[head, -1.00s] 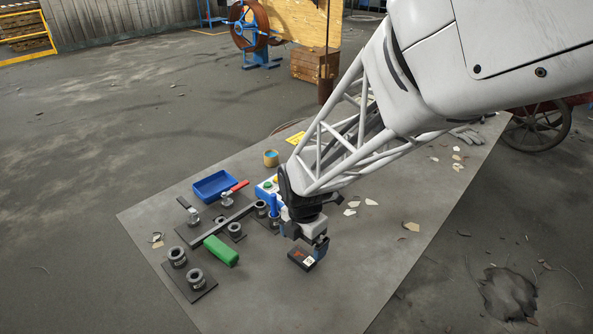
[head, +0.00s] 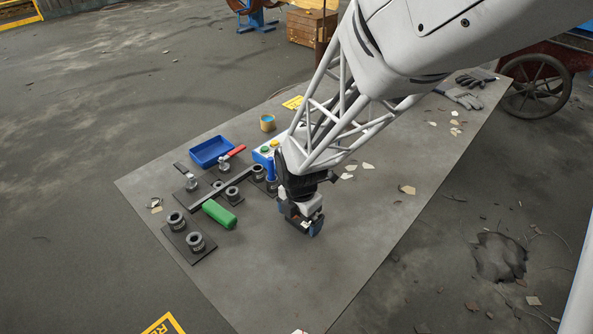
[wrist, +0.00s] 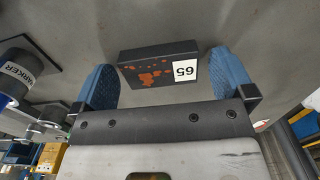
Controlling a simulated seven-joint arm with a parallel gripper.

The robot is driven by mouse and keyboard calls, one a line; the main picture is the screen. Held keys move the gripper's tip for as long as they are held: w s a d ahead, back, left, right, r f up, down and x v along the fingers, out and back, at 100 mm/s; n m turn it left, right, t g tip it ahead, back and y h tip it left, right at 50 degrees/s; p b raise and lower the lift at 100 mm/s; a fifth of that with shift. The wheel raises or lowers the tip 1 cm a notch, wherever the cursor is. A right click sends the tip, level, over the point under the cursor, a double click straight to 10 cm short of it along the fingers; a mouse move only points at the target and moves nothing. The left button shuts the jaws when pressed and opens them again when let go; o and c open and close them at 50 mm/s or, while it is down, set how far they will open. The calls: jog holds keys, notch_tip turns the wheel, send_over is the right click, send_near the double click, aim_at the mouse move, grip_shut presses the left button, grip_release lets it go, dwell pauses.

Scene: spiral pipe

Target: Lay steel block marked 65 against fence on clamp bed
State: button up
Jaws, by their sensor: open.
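The steel block marked 65 (wrist: 160,65) is a dark, flat piece with rusty orange spots and a white label, shown in the wrist view. It rests on the grey table, in the gap between the blue fingertips of my gripper (wrist: 163,78). My gripper is open, with a gap visible at each side of the block. In the head view, my gripper (head: 300,224) is low over the table and hides most of the block. The clamp bed (head: 205,183), with its toggle clamps and long dark fence bar (head: 217,190), lies to the left of my gripper.
A green block (head: 219,214) lies by the fence bar. Plates with dark ring collars (head: 195,241) stand at the front left. A blue tray (head: 212,151) and a button box (head: 265,153) stand farther back. Pale chips (head: 407,190) lie on the right; the front table area is clear.

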jog(key=c, duration=1.3)
jog(key=shift+r, duration=0.15)
jog(key=shift+r, duration=1.35)
jog(key=shift+s+r, duration=0.1)
jog(key=shift+r, duration=0.25)
jog(key=s+d, duration=0.1)
jog(key=s, duration=0.4)
jog(key=s+d+r, duration=0.1)
jog(key=s+d, duration=0.1)
jog(key=s, duration=0.3)
jog(key=s+d, duration=0.1)
jog(key=s, duration=0.4)
jog(key=shift+d+r, duration=0.2)
jog(key=shift+d, duration=0.2)
